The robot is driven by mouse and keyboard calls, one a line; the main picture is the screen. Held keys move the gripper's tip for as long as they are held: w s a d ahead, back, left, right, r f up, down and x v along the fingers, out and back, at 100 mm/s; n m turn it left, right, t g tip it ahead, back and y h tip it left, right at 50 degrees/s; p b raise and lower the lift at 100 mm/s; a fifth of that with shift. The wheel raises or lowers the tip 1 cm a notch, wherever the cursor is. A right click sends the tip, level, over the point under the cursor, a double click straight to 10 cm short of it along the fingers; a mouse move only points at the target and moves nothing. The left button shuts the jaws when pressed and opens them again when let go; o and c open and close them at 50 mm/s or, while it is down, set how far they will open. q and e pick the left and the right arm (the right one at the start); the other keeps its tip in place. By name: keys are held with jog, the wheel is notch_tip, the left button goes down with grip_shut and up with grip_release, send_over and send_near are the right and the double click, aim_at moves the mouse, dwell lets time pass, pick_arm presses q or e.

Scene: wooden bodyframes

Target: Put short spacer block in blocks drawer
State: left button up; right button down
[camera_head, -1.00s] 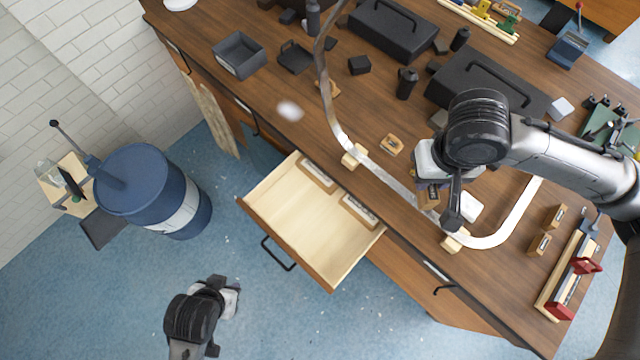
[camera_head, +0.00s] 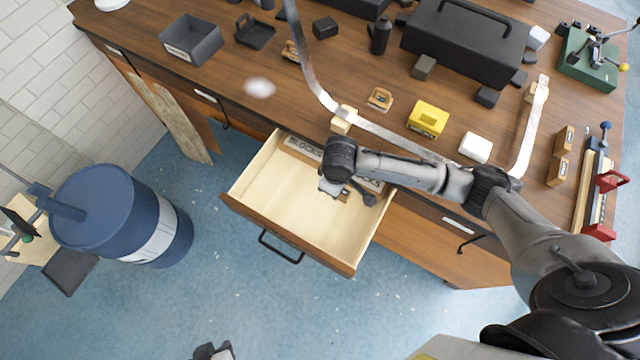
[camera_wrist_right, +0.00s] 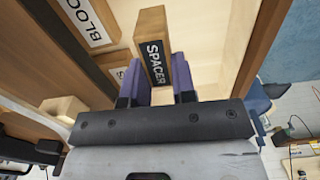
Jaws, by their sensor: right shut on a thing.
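The blocks drawer (camera_head: 285,200) is pulled open at the front of the bench, with a pale, mostly bare floor and "BLOCKS" labels at its back. My right gripper (camera_head: 335,188) is over the back right part of the drawer. In the right wrist view its purple fingers (camera_wrist_right: 156,75) are shut on the spacer block (camera_wrist_right: 152,48), a small wooden block with a dark "SPACER" label. The block is mostly hidden in the head view. I cannot tell if it touches the drawer floor. My left gripper (camera_head: 213,351) shows only partly at the bottom edge.
A curved metal strip (camera_head: 390,137) lies on wooden blocks along the bench. A yellow block (camera_head: 427,119), a white block (camera_head: 475,147) and a black case (camera_head: 465,45) are behind the drawer. A blue barrel (camera_head: 100,205) stands on the floor at left.

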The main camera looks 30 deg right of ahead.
jog(key=f, duration=0.3)
jog(key=f+b, duration=0.1)
jog(key=shift+s+d+f, duration=0.1)
jog(key=shift+s+f, duration=0.05)
jog(key=shift+s, duration=0.1)
jog(key=w+a+f, duration=0.2)
jog(key=a, duration=0.1)
jog(key=w+a+f+b, duration=0.1)
jog(key=w+a+f, duration=0.1)
jog(key=a, duration=0.1)
jog(key=w+a+f+b, duration=0.1)
jog(key=w+a+f, duration=0.1)
jog(key=a, duration=0.1)
jog(key=shift+f, duration=0.25)
jog(key=shift+f+b, duration=0.35)
jog(key=shift+f, duration=1.65)
jog(key=shift+f, duration=0.1)
jog(key=c, duration=0.9)
grip_release()
jog(key=shift+f, duration=0.1)
jog(key=shift+c, duration=0.2)
